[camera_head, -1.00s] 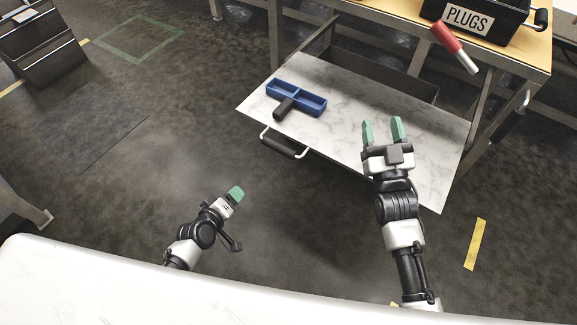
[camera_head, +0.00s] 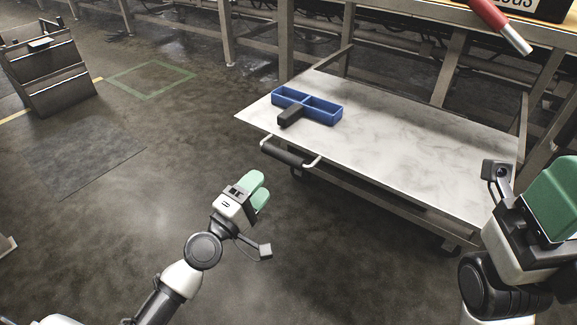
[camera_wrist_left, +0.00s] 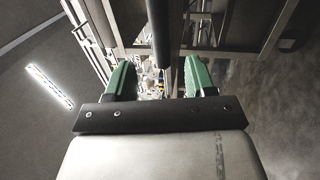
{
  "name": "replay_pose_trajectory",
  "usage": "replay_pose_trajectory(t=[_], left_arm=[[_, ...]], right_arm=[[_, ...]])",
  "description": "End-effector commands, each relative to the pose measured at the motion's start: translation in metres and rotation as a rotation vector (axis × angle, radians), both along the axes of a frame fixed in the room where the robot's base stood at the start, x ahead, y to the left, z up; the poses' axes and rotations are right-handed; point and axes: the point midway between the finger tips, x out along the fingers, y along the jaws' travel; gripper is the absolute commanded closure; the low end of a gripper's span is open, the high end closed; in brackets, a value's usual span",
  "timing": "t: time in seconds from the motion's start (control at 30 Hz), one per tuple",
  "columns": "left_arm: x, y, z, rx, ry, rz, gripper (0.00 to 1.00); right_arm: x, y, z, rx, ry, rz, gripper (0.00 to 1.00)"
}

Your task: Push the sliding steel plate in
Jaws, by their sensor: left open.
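The sliding steel plate (camera_head: 400,155) is a pale, marbled sheet that sticks out from under the workbench. A black bar handle with light brackets (camera_head: 287,153) is on its near left edge. My left gripper (camera_head: 261,188) is open, with green fingers, in front of and below the handle and apart from it in the head view. In the left wrist view, a dark bar (camera_wrist_left: 158,35), probably the handle, shows ahead between the spread fingers. My right gripper (camera_head: 555,200) is at the right edge of the head view, partly cut off, with one green finger clearly seen.
A blue two-part tray (camera_head: 322,110) lies on the plate, with a black block (camera_head: 291,116) against it. A red-handled tool (camera_head: 497,22) shows at the bench edge, top right. A dark rack (camera_head: 48,68) stands far left. The floor left of the plate is clear.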

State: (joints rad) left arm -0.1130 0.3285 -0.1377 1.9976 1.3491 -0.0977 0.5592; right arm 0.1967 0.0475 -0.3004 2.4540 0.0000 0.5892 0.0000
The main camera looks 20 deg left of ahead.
Motion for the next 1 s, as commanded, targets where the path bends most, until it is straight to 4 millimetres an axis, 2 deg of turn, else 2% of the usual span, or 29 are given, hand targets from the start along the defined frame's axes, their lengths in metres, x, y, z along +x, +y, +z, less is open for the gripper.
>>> replay_pose_trajectory(t=[0.4, 0.53, 0.7, 1.0], left_arm=[[0.067, -0.024, 0.016, -0.002, 0.000, 0.002, 0.45], [0.084, -0.030, 0.018, 0.000, 0.000, 0.002, 0.45], [0.094, -0.034, 0.020, 0.001, 0.002, 0.000, 0.45], [0.095, -0.035, 0.020, 0.002, 0.002, 0.000, 0.47]], right_arm=[[0.003, 0.000, -0.003, 0.001, 0.032, 0.001, 0.45], [0.003, 0.000, -0.004, 0.000, 0.030, 0.001, 0.45], [0.003, 0.000, -0.003, 0.000, 0.027, 0.001, 0.45], [0.003, 0.000, -0.003, 0.000, 0.027, 0.001, 0.45]])
